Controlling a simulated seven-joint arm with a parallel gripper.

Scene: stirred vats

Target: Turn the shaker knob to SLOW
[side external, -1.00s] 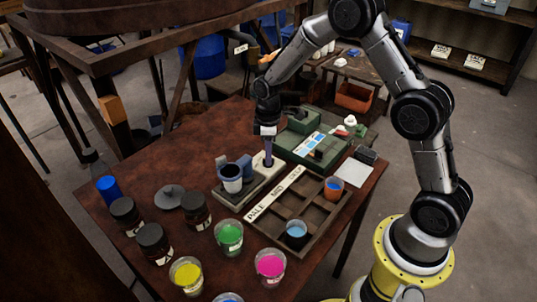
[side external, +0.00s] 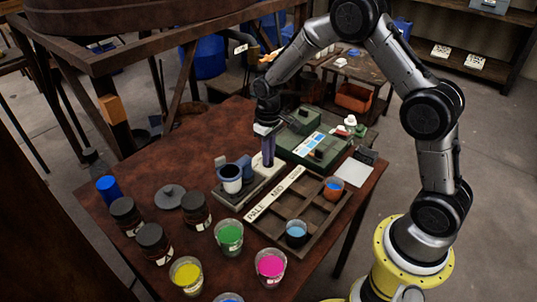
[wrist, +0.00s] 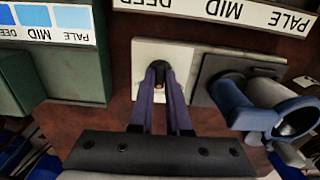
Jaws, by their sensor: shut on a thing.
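The shaker knob (wrist: 158,83) is small and dark, with a lighter spot, on a pale control plate (wrist: 180,52). In the wrist view my gripper (wrist: 158,72) has its purple fingers shut on the knob, one on each side. In the side view my gripper (side external: 268,163) points straight down onto the pale plate (side external: 265,183), and its fingers hide the knob. The shaker (side external: 236,197) is a grey base beside the plate, holding a cup (side external: 230,180) in a blue holder (side external: 245,168). No SLOW mark or pointer is readable.
A divided tray (side external: 300,208) labelled PALE, MID and DEEP holds cups of blue liquid. A green machine (side external: 305,145) with a shade card stands behind it. Dark-lidded jars (side external: 150,240) and colour cups (side external: 228,235) stand at the front left.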

